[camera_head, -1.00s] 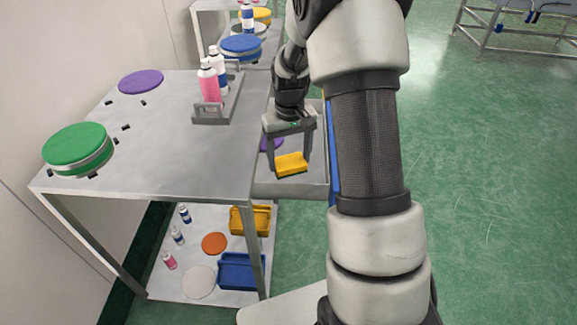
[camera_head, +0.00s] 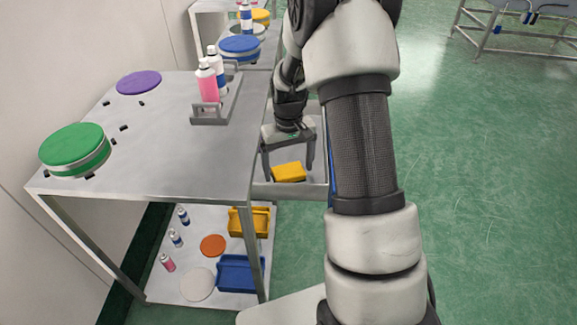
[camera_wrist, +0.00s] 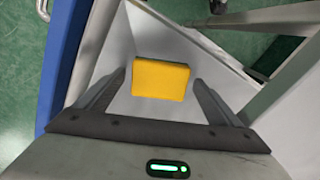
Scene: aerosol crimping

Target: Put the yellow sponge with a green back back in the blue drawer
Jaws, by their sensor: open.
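The drawer (camera_head: 318,190) is pulled out at the table's right side, with grey inner walls and a blue front panel; the blue front shows at the left of the wrist view (camera_wrist: 62,70). My gripper (camera_head: 289,176) points down into the drawer, open, one finger on each side of the sponge. In the wrist view narrow gaps separate the fingers from the sponge.
The metal table (camera_head: 160,165) stands left of the drawer, with a green-topped round container (camera_head: 74,147), a purple disc (camera_head: 139,82) and a bottle carrier (camera_head: 215,115). A lower shelf holds a yellow bin (camera_head: 249,222) and a blue bin (camera_head: 240,272).

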